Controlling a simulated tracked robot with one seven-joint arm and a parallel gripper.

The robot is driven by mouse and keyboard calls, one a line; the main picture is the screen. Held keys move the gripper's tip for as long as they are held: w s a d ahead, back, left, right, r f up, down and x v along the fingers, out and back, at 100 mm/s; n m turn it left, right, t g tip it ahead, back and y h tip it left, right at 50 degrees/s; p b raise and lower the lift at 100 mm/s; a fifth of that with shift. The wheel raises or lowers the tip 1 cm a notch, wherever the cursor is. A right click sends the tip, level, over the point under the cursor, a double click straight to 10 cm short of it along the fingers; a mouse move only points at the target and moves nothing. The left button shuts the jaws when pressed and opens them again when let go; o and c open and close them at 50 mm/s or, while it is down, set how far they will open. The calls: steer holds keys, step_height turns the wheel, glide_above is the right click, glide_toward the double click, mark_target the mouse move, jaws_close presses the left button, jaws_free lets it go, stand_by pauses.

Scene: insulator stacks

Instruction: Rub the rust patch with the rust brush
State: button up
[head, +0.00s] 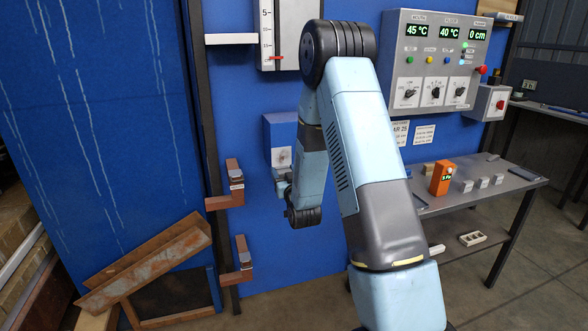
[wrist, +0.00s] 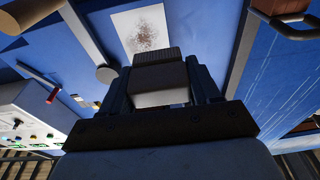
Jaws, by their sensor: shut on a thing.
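The rust patch (wrist: 147,31) is a brown speckled spot on a pale plate. In the head view the pale plate (head: 280,157) is on the front of a blue box, and the patch looks small and grey there. The rust brush (wrist: 158,97) has a pale block body and a dark bristle end. My gripper (wrist: 161,80) is shut on the brush, one finger on each side. The bristle end points toward the plate, just beside the patch in the wrist picture; I cannot tell whether it touches. In the head view my gripper (head: 281,178) is small, just below the plate, and partly hidden by my arm.
A control panel (head: 437,60) with displays and knobs is on the wall at right. Below it a metal table (head: 480,195) holds an orange device (head: 442,178) and several small blocks. Brown brackets (head: 225,198) stick out left of the box. Rusty beams (head: 150,262) lean at lower left.

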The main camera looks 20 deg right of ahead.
mark_target(272, 160)
steer(key=shift+w+a+f, duration=0.15)
steer(key=shift+w+a, duration=0.05)
steer(key=shift+a, duration=0.5)
steer(key=shift+w, duration=2.85)
steer(key=shift+w, duration=0.95)
